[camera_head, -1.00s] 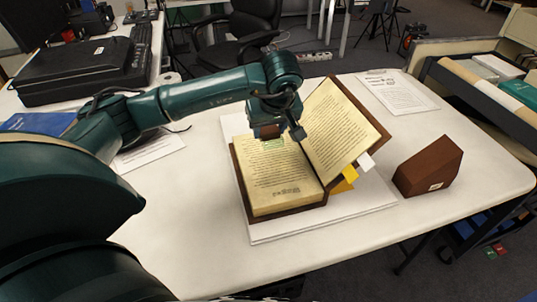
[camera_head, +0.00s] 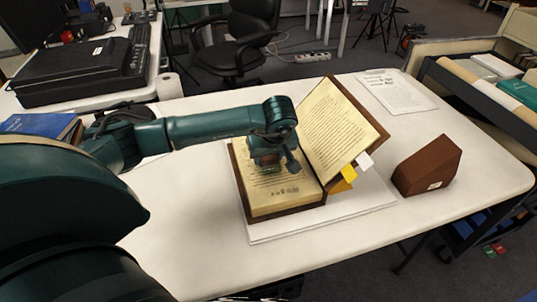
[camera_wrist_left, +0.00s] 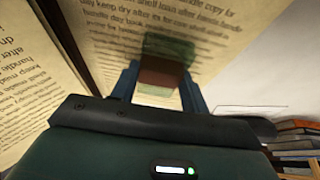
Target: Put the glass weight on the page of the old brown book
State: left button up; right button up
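The old brown book (camera_head: 288,209) lies open on a white board on the table. Its left page (camera_head: 262,200) lies flat and its right page (camera_head: 335,130) slopes up. My left gripper (camera_head: 275,165) is low over the left page. In the left wrist view my gripper (camera_wrist_left: 160,88) has its two blue fingers on either side of the glass weight, greenish with a brown-red band (camera_wrist_left: 160,72), and it is shut on it. Printed page shows behind the weight. I cannot tell if the weight touches the page. My right gripper is not in view.
Yellow and white tabs (camera_head: 348,173) stick out of the book. A brown wedge-shaped box (camera_head: 428,165) stands to its right. A printed sheet (camera_head: 397,92) lies at the back right. A blue book (camera_head: 40,125) is at the left. The table's front is clear.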

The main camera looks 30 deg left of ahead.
pick_arm(q)
jog(key=o, duration=0.5)
jog(key=shift+c, duration=0.2)
jog(key=shift+r+p, duration=0.3)
jog(key=v, duration=1.1)
jog(key=shift+s+d+r, duration=0.15)
jog(key=shift+s+r, duration=0.05)
jog(key=shift+r, duration=0.15)
